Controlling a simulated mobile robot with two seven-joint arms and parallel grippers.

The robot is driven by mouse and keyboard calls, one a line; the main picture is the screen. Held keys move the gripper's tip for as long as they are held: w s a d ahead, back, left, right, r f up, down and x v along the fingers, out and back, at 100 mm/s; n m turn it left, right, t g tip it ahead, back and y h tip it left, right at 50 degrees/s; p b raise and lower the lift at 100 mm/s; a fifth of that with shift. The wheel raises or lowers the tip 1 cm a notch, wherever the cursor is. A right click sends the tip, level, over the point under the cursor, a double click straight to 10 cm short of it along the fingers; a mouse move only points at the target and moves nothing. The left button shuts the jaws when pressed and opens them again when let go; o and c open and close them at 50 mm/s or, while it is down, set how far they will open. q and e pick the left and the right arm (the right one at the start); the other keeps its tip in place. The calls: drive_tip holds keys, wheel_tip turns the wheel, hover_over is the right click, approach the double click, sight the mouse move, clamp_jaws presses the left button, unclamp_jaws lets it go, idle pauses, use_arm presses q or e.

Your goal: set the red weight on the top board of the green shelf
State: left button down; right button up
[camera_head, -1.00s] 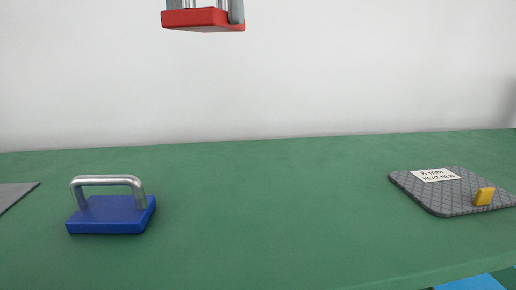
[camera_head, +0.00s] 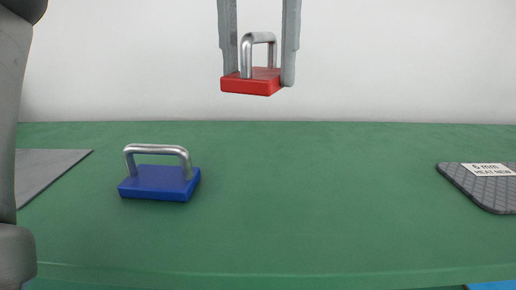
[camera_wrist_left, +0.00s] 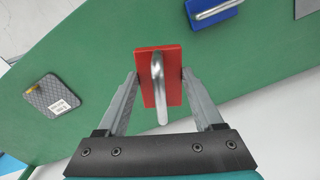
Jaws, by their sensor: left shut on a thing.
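The red weight (camera_head: 252,80) is a flat red block with a silver bar handle. My left gripper (camera_head: 258,76) is shut on it and holds it in the air above the green table. In the left wrist view the red weight (camera_wrist_left: 159,78) sits between the two fingers of the left gripper (camera_wrist_left: 158,80), with its handle towards the camera. My right gripper is not in view.
A blue weight (camera_head: 160,183) with a silver handle stands on the green table (camera_head: 310,210), left of centre. A grey plate (camera_head: 45,168) lies at the left. A dark quilted mat (camera_head: 490,190) with a white label lies at the right. The middle is clear.

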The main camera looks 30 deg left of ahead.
sight(258, 177)
use_arm(q)
drive_tip(key=shift+f, duration=5.65)
drive_tip(key=shift+c, duration=0.2)
unclamp_jaws()
drive_tip(key=shift+f, duration=0.15)
drive_tip(key=shift+r, duration=6.1)
